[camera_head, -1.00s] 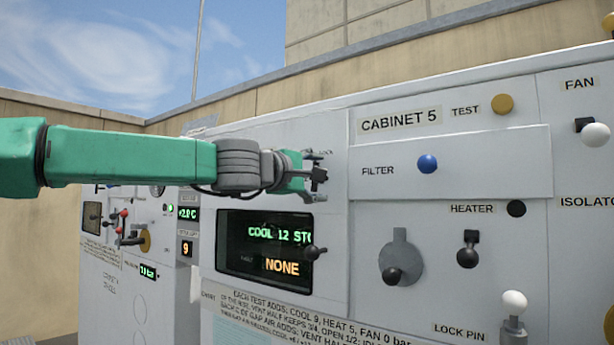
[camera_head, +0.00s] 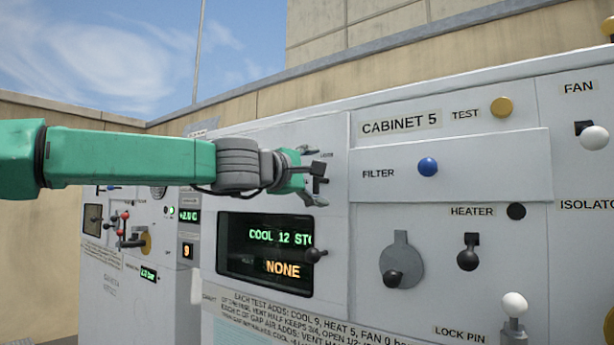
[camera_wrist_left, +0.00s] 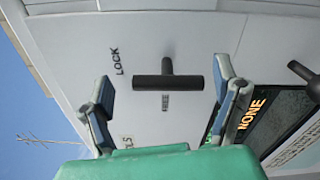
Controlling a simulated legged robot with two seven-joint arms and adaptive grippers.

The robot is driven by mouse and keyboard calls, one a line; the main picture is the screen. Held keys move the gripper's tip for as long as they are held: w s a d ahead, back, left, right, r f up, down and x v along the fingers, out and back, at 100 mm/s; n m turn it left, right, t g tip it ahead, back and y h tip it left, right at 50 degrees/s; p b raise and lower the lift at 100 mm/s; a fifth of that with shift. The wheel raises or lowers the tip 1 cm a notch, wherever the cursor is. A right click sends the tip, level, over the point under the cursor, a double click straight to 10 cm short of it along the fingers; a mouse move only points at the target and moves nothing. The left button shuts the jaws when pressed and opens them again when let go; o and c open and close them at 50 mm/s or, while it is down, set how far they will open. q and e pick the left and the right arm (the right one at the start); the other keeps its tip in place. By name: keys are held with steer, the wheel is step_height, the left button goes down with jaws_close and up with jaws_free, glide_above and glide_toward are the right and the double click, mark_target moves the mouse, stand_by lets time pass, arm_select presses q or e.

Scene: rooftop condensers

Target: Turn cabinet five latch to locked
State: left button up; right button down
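The cabinet five latch is a black T-shaped handle (camera_head: 319,176) on the pale panel left of the CABINET 5 label (camera_head: 400,121). In the left wrist view the latch handle (camera_wrist_left: 168,81) stands between my fingers, its bar running across the gap, with a LOCK label (camera_wrist_left: 117,61) up and left and a FREE label (camera_wrist_left: 165,101) just below the bar. My left gripper (camera_head: 314,177) is open at the latch; in the wrist view its fingers (camera_wrist_left: 163,90) lie either side of the bar with gaps visible. My right gripper is out of view.
A display (camera_head: 265,257) with a black knob (camera_head: 315,255) sits just below the gripper. Right of it are a blue FILTER knob (camera_head: 428,167), a round grey dial (camera_head: 402,258), a HEATER lever (camera_head: 468,252) and a white LOCK PIN knob (camera_head: 514,304). Open air lies left of the cabinets.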

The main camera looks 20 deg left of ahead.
arm_select(q)
steer(key=shift+f, duration=0.1)
steer(key=shift+s+a, duration=0.1)
steer(key=shift+a, duration=0.05)
steer(key=v, duration=1.2)
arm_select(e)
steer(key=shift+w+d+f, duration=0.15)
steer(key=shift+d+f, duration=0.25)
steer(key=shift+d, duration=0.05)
arm_select(q)
steer(key=shift+d, duration=0.2)
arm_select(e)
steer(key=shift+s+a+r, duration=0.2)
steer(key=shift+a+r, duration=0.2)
